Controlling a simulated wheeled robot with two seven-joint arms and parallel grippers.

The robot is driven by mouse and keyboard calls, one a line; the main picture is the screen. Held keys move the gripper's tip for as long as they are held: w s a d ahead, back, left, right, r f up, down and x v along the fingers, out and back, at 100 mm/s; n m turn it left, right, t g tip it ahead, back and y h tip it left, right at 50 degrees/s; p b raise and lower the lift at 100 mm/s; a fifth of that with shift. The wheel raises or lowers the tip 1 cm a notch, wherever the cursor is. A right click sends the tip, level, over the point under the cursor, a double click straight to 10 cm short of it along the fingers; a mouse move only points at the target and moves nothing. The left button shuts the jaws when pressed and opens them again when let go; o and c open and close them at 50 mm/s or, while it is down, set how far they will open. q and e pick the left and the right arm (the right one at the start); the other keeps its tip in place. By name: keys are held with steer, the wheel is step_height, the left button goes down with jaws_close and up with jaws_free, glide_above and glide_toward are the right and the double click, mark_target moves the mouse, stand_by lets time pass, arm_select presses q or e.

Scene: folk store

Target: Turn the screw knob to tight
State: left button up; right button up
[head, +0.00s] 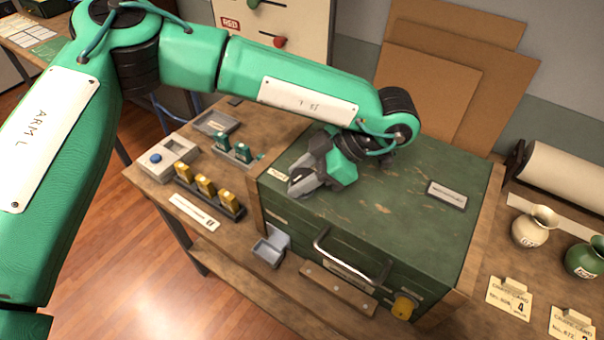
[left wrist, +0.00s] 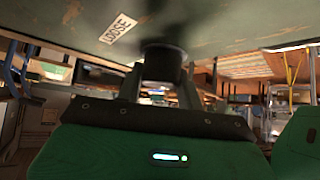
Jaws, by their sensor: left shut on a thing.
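The screw knob (left wrist: 162,62) shows in the left wrist view as a dark, short cylinder against the green surface. A small tag reading LOOSE (left wrist: 118,28) is beside it. My left gripper (head: 297,187) reaches down to the top of the green box (head: 400,205), near its left end. Its two fingers stand on either side of the knob, shut on it. In the head view the knob is hidden by the gripper. A pale label (head: 277,174) lies just left of the fingers. My right gripper is not in view.
The box has a metal handle (head: 352,270) and a yellow knob-like part (head: 404,306) on its front. Left of it stand a rack with yellow pieces (head: 212,193), a blue-button box (head: 165,158) and green pieces (head: 238,152). Vases (head: 536,228) stand right.

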arm_select(q)
steer(key=o, duration=1)
steer(key=b+v, duration=0.1)
steer(key=v, duration=1.2)
steer(key=shift+d+r, duration=0.25)
steer(key=shift+d, duration=0.05)
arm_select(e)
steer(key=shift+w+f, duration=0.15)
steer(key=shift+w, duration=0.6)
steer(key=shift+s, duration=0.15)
